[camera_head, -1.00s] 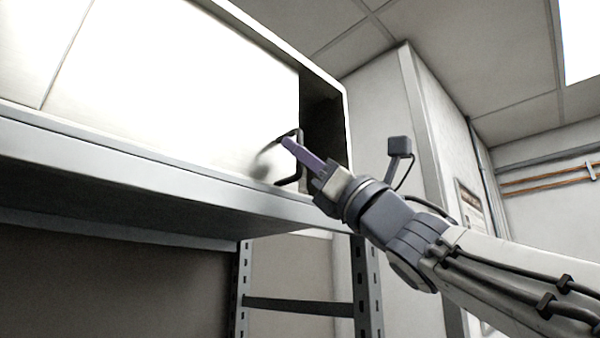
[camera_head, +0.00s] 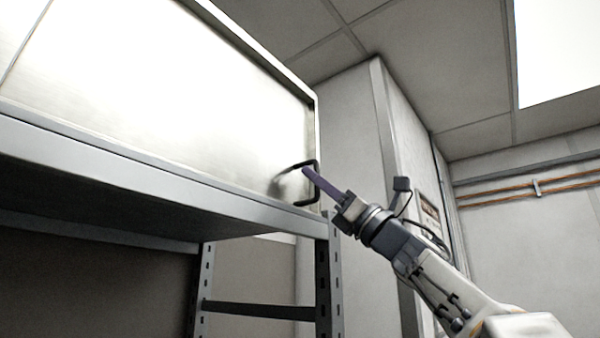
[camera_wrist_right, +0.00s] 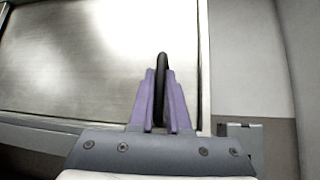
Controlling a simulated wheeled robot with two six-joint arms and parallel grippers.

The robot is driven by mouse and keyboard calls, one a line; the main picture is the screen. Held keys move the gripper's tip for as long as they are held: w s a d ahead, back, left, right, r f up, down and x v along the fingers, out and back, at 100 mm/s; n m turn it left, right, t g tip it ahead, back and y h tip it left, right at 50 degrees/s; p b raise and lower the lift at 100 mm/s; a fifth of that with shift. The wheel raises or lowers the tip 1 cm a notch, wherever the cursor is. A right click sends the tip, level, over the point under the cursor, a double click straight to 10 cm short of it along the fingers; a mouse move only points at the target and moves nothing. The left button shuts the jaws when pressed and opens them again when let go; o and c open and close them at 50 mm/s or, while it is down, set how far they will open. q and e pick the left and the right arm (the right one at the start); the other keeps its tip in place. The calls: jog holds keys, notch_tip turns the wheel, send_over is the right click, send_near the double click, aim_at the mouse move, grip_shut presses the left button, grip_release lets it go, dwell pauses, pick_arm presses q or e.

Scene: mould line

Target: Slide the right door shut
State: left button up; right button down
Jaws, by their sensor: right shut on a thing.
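The right door (camera_head: 200,110) is a pale metal panel in the cabinet on the shelf. Its right edge is at the cabinet's right side wall, and no dark opening shows there. Its black bar handle (camera_head: 300,203) is near the right end. My right gripper (camera_head: 308,174) is shut on the handle. In the right wrist view the purple fingers (camera_wrist_right: 160,100) are on either side of the black handle (camera_wrist_right: 163,62), with the door (camera_wrist_right: 95,60) behind. My left gripper is not in view.
The cabinet stands on a grey metal shelf (camera_head: 150,180) with slotted uprights (camera_head: 322,280). A pale wall column (camera_head: 350,130) rises to the right behind my arm. Copper pipes (camera_head: 500,195) run along the far wall. The space right of the cabinet looks open.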

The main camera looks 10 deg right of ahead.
jog(key=shift+w+d, duration=0.1)
jog(key=shift+d, duration=0.1)
jog(key=c, duration=1)
grip_release()
jog(key=shift+o, duration=0.6)
jog(key=shift+w+d, duration=0.1)
jog(key=b+v, duration=0.8)
jog(key=v, duration=0.2)
jog(key=shift+s+f+b, duration=0.2)
jog(key=shift+f+b, duration=0.05)
jog(key=shift+b, duration=0.05)
